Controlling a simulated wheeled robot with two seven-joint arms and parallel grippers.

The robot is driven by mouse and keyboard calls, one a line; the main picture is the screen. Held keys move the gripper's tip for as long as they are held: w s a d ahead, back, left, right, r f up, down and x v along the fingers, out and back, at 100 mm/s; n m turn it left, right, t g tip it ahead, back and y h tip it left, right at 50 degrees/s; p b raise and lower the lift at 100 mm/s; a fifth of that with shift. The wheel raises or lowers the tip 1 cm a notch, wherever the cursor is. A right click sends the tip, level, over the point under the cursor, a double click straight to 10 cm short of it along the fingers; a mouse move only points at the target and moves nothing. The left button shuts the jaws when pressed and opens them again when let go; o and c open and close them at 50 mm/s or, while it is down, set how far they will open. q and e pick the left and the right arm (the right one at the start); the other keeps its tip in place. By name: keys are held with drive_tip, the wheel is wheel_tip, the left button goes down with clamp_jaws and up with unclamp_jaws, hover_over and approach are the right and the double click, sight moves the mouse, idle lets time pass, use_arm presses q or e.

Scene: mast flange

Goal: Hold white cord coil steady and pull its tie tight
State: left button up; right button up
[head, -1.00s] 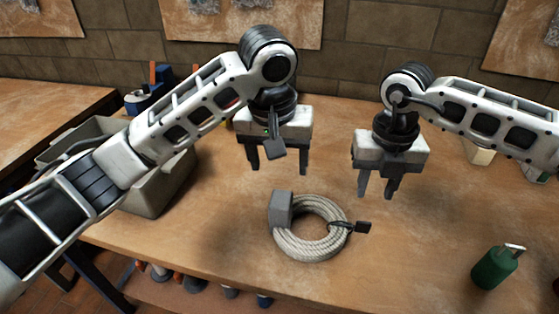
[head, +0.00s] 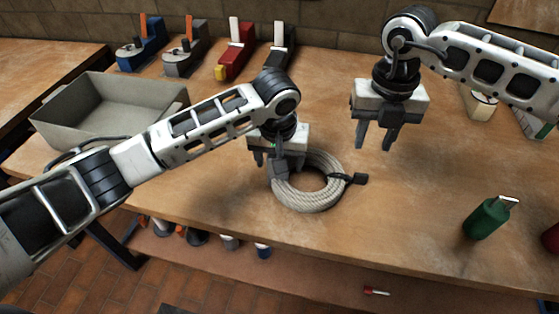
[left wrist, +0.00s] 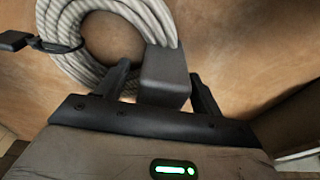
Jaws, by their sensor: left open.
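The white cord coil (head: 311,201) lies flat on the workbench. A grey block (head: 279,172) sits at its left side. A black tie (head: 345,178) wraps the coil's right side and ends in a small dark tab (head: 361,179). My left gripper (head: 276,160) is low at the block. In the left wrist view, the open left gripper (left wrist: 159,76) has one finger on each side of the grey block (left wrist: 165,72); I cannot tell whether they touch it. The coil (left wrist: 82,62) and tie (left wrist: 50,45) show beyond. My right gripper (head: 374,147) is open and empty, above and behind the tab.
A grey bin (head: 75,130) stands at the left of the bench (head: 420,220). Several coloured tools, including a red one (head: 234,55), stand at the back. A green bottle (head: 487,219) is at the right. The bench between coil and bottle is clear.

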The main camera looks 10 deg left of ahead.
use_arm(q)
drive_tip(key=shift+w+f, duration=0.1)
drive_tip(key=shift+f, duration=0.45)
